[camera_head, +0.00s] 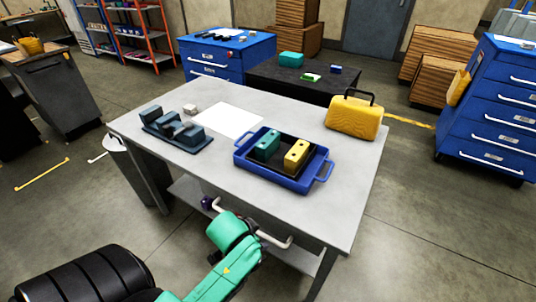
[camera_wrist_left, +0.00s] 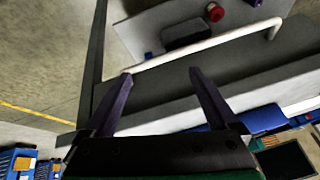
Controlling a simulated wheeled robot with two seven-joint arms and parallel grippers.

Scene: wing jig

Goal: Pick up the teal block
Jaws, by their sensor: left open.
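The teal block (camera_head: 267,145), with holes in its top, stands in the left part of a blue tray (camera_head: 310,187) on the grey table. A yellow block (camera_head: 296,156) stands beside it on the right in the same tray. My left gripper (camera_wrist_left: 160,74) is open, its two dark purple fingers apart with nothing between them. It is low at the near side of the table, by the white rail, apart from the tray. In the head view my green arm mostly hides it. The teal block cannot be made out in the left wrist view. My right gripper is not in view.
The white rail (camera_wrist_left: 200,48) runs along the table's near side. On the table (camera_head: 215,165) are a dark fixture (camera_head: 178,130), a small pale block (camera_head: 190,109), a white sheet (camera_head: 228,119) and a yellow case (camera_head: 354,117). The tabletop's near left is clear.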

